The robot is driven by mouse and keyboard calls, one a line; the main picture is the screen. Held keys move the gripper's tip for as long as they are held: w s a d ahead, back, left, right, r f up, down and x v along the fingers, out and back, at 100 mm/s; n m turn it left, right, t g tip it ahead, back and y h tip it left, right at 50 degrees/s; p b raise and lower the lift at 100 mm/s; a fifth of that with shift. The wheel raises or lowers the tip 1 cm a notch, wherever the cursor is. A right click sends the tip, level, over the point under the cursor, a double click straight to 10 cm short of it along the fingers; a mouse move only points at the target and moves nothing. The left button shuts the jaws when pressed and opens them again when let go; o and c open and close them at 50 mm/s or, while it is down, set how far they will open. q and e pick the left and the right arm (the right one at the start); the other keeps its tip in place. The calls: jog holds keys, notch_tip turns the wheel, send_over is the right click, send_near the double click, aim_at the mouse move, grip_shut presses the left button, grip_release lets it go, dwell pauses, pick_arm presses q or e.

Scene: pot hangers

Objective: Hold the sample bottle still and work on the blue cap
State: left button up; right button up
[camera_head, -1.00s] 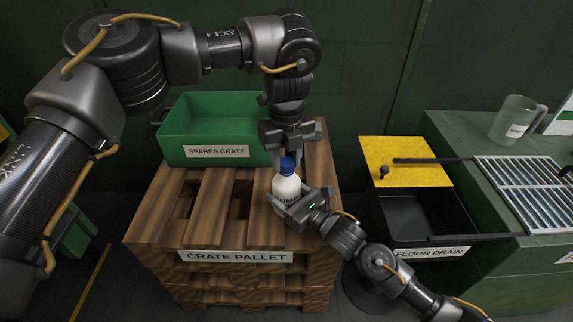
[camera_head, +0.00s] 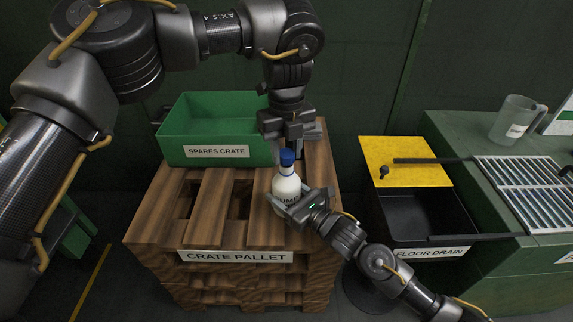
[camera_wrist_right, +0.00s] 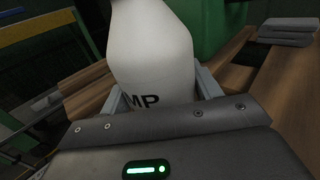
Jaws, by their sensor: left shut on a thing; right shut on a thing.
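The white sample bottle (camera_head: 286,192) stands upright on the front right of the crate pallet. My right gripper (camera_head: 297,208) is shut around its body from the front right. In the right wrist view the bottle (camera_wrist_right: 152,60) fills the space between the fingers, with the letters "MP" showing. Its top is out of that view. My left gripper (camera_head: 287,146) points down from above and is shut on the blue cap (camera_head: 287,158). The cap is in line over the bottle's neck. I cannot tell whether a small gap separates cap and neck.
The wooden crate pallet (camera_head: 215,210) has open slots between its boards. A green spares crate (camera_head: 180,140) stands at its back left. To the right are a black floor drain bin (camera_head: 425,218), a yellow panel (camera_head: 405,160), and a green bench with a clear jug (camera_head: 515,120) and a grate (camera_head: 530,185).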

aim_at(286, 153)
pick_arm(q)
jog(key=shift+r, duration=0.25)
jog(key=shift+r, duration=1.5)
pick_arm(e)
jog(key=o, duration=1.5)
jog(key=shift+c, duration=0.2)
jog(key=v, duration=1.2)
